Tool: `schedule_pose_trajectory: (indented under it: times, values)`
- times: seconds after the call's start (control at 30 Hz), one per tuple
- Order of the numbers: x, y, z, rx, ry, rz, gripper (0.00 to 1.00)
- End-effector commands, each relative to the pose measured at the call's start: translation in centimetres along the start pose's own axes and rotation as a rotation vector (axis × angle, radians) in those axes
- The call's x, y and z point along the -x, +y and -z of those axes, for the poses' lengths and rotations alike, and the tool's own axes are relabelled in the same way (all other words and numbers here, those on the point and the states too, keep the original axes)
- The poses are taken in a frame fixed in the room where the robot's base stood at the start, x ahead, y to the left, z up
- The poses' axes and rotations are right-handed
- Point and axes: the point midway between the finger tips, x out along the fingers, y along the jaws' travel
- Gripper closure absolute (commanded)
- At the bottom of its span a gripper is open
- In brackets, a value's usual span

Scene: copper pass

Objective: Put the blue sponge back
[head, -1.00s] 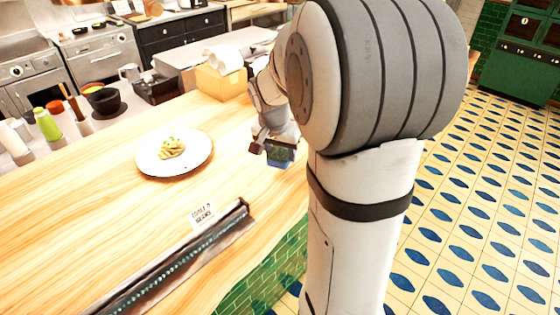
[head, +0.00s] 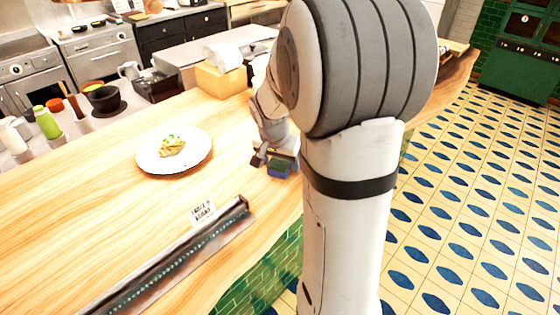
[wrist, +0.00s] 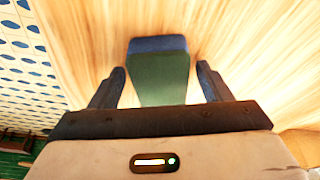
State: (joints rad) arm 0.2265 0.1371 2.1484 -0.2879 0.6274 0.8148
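The blue sponge (head: 279,169), blue with a green face, is at the wooden counter's edge, below my gripper (head: 271,160). In the wrist view the sponge (wrist: 160,78) lies between the two dark fingers of my gripper (wrist: 161,72), with its green side nearer the wrist and its blue end farther off. A narrow strip of wood shows between the sponge and each finger, so the fingers look open around it. Its underside is hidden, so I cannot tell whether it rests fully on the counter.
A white plate of food (head: 150,162) stands left of my gripper. A ticket rail (head: 170,262) with a paper card (head: 203,212) runs along the front edge. A yellow box (head: 221,80) stands behind. The tiled floor (head: 470,220) lies right, past the counter edge.

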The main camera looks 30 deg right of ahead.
Motion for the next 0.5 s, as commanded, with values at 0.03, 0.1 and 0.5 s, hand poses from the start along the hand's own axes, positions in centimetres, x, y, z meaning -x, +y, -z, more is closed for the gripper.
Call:
schedule_pose_trajectory:
  times: [0.03,0.1,0.5]
  values:
    - [0.0,0.0,0.0,0.0,0.0,0.0,0.29]
    - [0.0,0.0,0.0,0.0,0.0,0.0,0.29]
    - [3.8,0.0,0.1,-0.002,0.005,0.004,0.29]
